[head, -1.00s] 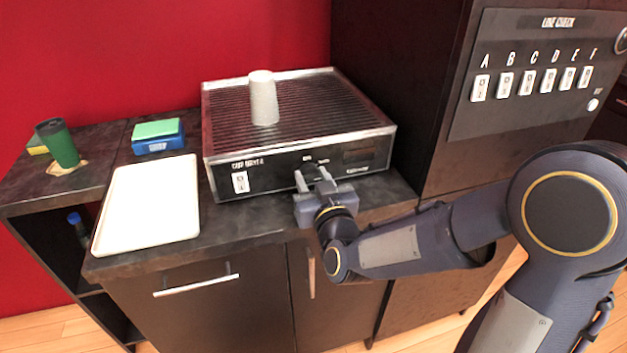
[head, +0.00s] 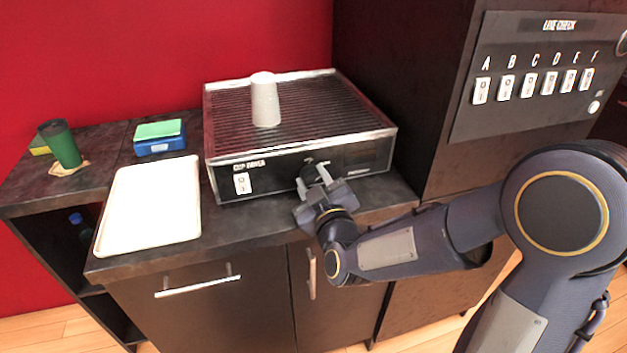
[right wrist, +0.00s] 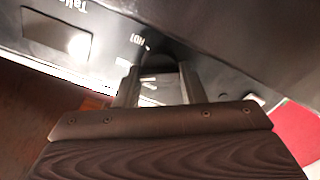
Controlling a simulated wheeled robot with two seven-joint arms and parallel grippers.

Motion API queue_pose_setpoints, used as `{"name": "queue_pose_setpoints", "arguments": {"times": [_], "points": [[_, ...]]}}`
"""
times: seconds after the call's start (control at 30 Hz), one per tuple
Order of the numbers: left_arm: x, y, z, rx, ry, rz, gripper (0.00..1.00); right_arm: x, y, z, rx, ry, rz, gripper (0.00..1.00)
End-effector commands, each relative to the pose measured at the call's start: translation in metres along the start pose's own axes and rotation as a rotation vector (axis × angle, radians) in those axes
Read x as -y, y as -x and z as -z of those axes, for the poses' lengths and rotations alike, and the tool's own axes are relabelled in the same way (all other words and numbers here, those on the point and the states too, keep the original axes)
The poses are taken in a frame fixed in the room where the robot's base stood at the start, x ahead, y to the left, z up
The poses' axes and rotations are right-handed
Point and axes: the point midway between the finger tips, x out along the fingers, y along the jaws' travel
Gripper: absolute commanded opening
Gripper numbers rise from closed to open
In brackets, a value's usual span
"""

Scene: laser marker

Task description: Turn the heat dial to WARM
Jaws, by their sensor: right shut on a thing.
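The cup dryer (head: 290,168) is a black box with a ribbed metal top, standing on the dark counter. Its heat dial (head: 309,165) is a dark knob on the front panel, mostly hidden by my right gripper (head: 315,177). The right gripper is shut on the dial, with one finger on each side and its body tilted. In the right wrist view the fingers (right wrist: 159,84) reach to the dark dial (right wrist: 160,55), beside a small "HOT" label. The dial's pointer and the other labels cannot be read. My left gripper is not in view.
A pale cup (head: 265,100) stands upside down on the dryer. A rocker switch (head: 242,183) is at the panel's left. A white tray (head: 150,205), a blue box (head: 159,146) and a green cup (head: 61,144) stand to the left. A tall cabinet (head: 400,90) rises at right.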

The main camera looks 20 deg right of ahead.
Motion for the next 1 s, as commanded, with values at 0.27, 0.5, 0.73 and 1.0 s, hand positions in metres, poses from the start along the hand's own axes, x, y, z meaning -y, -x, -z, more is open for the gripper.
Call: {"name": "queue_pose_setpoints", "arguments": {"times": [0.27,0.5,0.73,1.0], "points": [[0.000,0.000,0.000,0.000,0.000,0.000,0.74,0.000,0.000,0.000,-0.001,0.002,0.000,0.14],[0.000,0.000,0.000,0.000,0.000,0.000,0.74,0.000,0.000,0.000,-0.001,0.001,0.000,0.57],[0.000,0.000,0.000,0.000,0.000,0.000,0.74,0.000,0.000,0.000,0.000,0.000,0.000,0.58],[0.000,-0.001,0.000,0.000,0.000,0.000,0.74,0.001,0.025,0.001,-0.002,-0.002,0.002,0.58]]}}
